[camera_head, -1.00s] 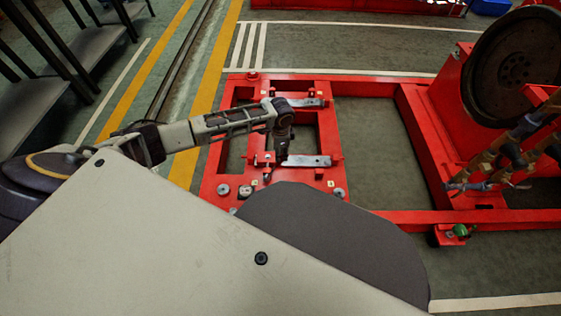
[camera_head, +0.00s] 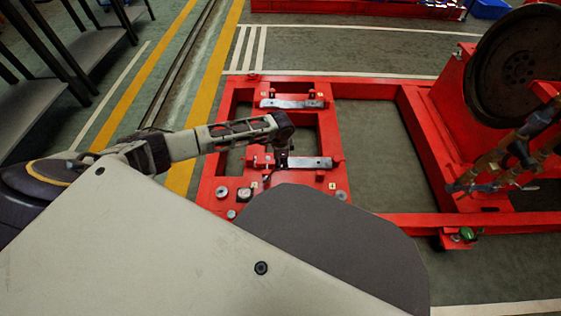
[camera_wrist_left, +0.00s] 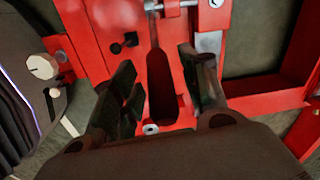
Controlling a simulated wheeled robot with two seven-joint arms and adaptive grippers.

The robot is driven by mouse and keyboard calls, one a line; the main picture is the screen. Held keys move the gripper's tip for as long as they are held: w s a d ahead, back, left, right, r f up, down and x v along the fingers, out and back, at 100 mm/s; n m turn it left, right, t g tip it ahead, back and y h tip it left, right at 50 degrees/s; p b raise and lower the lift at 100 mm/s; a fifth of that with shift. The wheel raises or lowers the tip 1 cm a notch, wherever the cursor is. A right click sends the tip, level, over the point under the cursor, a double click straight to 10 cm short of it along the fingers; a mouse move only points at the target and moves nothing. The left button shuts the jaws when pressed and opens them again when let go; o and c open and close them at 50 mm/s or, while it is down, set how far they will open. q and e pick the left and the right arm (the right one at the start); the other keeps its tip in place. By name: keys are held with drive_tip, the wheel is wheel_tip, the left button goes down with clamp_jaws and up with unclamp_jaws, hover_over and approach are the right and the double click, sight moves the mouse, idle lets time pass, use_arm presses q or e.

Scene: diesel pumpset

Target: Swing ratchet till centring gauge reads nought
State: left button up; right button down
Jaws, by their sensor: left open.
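My left gripper (camera_head: 281,158) points down over the near part of a red frame (camera_head: 208,165), beside the left end of a grey metal plate. In the left wrist view its two dark fingers are apart and empty (camera_wrist_left: 160,92), with a dark slot in the red metal between and beyond them. Round pale knobs or dials (camera_head: 222,192) sit on the frame's near left corner; one pale round piece shows in the wrist view (camera_wrist_left: 43,66). I cannot tell which part is the gauge or the ratchet. My right gripper is not in view.
A second grey plate (camera_head: 292,103) lies across the far side of the frame. A large dark wheel (camera_head: 520,68) stands on a red mount at the right, with brown rods (camera_head: 500,160) below it. Open floor (camera_head: 375,140) shows inside the long red base.

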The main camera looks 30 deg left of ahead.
use_arm(q)
drive_tip(key=shift+c, duration=0.4)
clamp_jaws()
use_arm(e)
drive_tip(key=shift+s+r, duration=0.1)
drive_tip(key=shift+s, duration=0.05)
